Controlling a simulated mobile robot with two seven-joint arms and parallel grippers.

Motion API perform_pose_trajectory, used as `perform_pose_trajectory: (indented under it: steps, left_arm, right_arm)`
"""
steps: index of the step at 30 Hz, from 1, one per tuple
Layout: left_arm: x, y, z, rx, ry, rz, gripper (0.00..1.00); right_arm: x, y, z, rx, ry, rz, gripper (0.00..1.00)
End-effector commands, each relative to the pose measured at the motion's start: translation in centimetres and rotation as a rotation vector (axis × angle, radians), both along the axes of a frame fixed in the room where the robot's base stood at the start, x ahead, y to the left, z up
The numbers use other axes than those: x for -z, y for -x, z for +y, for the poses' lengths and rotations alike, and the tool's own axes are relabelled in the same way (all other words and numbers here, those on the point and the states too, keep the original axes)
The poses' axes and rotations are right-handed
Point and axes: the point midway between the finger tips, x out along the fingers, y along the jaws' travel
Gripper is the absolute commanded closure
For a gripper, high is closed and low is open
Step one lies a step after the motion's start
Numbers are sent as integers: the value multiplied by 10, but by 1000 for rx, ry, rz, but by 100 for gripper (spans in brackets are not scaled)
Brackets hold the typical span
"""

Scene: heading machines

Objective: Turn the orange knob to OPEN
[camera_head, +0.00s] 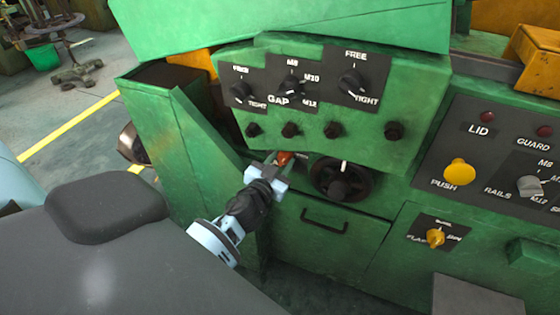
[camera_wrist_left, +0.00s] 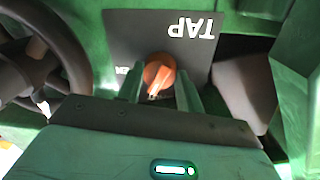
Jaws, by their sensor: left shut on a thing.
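The orange knob (camera_head: 284,158) sits low on the green machine's front, left of a black handwheel (camera_head: 342,181). My left gripper (camera_head: 278,172) reaches it from below left and is shut on it. In the left wrist view the orange knob (camera_wrist_left: 158,73) is between the two fingers of the left gripper (camera_wrist_left: 159,88). A dark plate (camera_wrist_left: 120,40) behind it reads TAP, upside down in this view. The knob's lighter pointer end faces the bottom of that view. Other lettering on the plate is mostly hidden by the gripper. My right gripper is not in view.
Above the knob is a panel (camera_head: 320,128) with black GAP and FREE/TIGHT knobs. The handwheel (camera_wrist_left: 35,55) is close to the gripper. A handled drawer (camera_head: 325,218) lies below. A yellow push button (camera_head: 460,172) and a yellow selector (camera_head: 435,237) are at right.

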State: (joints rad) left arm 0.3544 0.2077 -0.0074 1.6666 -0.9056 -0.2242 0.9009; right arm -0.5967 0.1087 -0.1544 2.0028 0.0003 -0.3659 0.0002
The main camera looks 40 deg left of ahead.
Motion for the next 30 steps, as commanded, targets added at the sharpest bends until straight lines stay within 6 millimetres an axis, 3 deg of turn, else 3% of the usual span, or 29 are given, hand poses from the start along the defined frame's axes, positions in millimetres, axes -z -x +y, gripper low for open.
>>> perform_pose_trajectory:
  steps: [30]
  left_arm:
    - [-1,0,-2,0,-900,217,87]
  right_arm:
    - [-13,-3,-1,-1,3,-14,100]
